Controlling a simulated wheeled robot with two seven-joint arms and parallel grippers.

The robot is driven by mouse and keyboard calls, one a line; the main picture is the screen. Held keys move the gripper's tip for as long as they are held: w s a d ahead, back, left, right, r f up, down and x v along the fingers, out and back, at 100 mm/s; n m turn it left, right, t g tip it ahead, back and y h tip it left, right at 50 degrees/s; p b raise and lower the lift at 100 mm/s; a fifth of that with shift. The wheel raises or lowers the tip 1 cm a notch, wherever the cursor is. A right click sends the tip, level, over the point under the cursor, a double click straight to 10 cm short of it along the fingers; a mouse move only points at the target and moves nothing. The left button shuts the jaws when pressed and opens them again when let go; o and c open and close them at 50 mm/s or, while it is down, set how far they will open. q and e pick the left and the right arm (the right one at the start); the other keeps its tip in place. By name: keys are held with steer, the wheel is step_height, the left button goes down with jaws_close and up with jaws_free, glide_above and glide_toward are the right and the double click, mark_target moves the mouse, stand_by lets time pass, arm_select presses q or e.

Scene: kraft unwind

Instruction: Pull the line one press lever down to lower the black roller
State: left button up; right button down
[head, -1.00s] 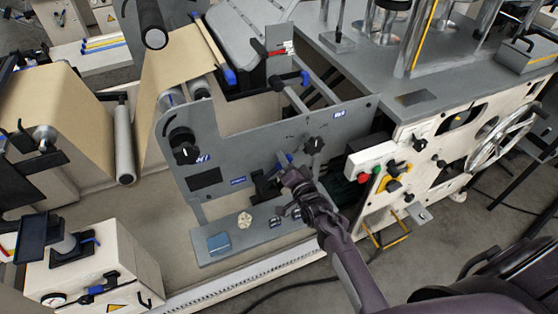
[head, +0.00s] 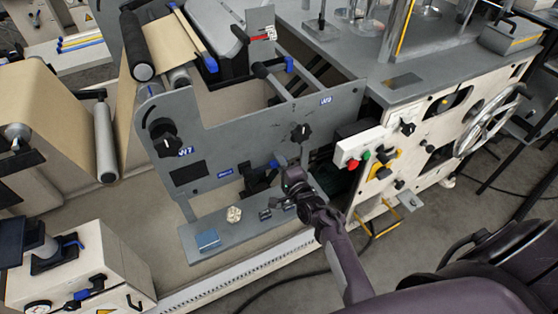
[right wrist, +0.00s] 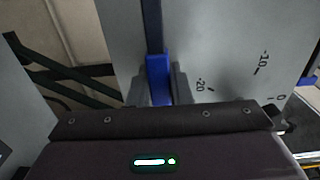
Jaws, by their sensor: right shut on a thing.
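The lever's blue handle (right wrist: 158,78) sits between my right gripper's fingers (right wrist: 162,88) in the right wrist view, with its dark bar running up from it. In the head view my right gripper (head: 288,178) is at the lower middle of the grey side plate (head: 235,145), with a bit of the blue handle (head: 274,163) showing beside it. My right gripper is shut on this handle. The black roller (head: 137,45) is at the upper left, its near end low against the web and close above the metal roller. My left gripper is not in view.
A white control box (head: 360,147) with red and green buttons stands right of my right gripper. A printed scale (right wrist: 258,65) lies beside the handle.

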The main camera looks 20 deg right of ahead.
steer(key=shift+s+f, duration=0.1)
steer(key=shift+f, duration=0.1)
steer(key=c, duration=1.3)
jaws_free()
steer(key=shift+r, duration=0.1)
steer(key=s, duration=0.7)
steer(key=shift+s+d, duration=0.15)
steer(key=shift+s, duration=0.2)
